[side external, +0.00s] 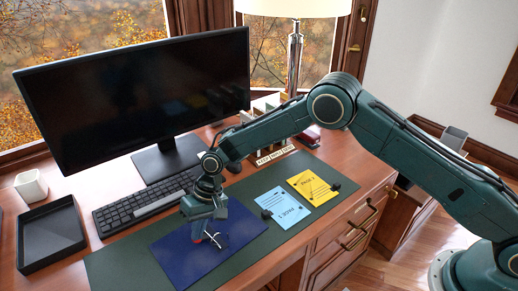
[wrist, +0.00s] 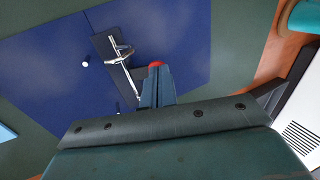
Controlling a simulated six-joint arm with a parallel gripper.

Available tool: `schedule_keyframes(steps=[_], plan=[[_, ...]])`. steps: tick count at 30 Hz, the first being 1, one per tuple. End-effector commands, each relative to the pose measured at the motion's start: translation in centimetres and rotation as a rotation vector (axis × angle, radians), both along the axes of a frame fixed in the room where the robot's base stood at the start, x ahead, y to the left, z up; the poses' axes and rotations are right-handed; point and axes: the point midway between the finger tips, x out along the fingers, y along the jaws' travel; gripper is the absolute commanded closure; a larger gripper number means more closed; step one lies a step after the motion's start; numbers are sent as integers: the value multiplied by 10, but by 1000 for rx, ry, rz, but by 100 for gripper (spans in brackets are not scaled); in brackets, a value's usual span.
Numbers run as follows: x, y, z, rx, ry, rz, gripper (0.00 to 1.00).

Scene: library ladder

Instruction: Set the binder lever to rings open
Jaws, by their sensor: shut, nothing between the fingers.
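The blue binder (side external: 185,262) lies flat and open on the dark green desk mat; it also shows in the wrist view (wrist: 55,65). Its metal ring mechanism (side external: 216,240) sits near the middle, with a dark base plate and silver rings and bars in the wrist view (wrist: 121,68). My gripper (side external: 202,236) is low over the binder, just left of the rings. In the wrist view its fingers (wrist: 157,75) are together and empty, beside the mechanism. A red tip shows at the finger ends; I cannot tell whether it belongs to the lever. The lever's setting is unclear.
A keyboard (side external: 145,200) and monitor (side external: 135,95) stand behind the binder. A black tray (side external: 50,238) is at the left. Blue (side external: 283,207) and yellow (side external: 312,186) page sheets lie to the right. A lamp (side external: 295,55) stands at the back.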

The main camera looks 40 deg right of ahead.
Motion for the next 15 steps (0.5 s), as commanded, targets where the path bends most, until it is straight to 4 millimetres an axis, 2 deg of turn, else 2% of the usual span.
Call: schedule_keyframes(steps=[6,15], plan=[[-1,9,-7,-162,-13,2,100],[-1,9,-7,-155,-12,0,100]])
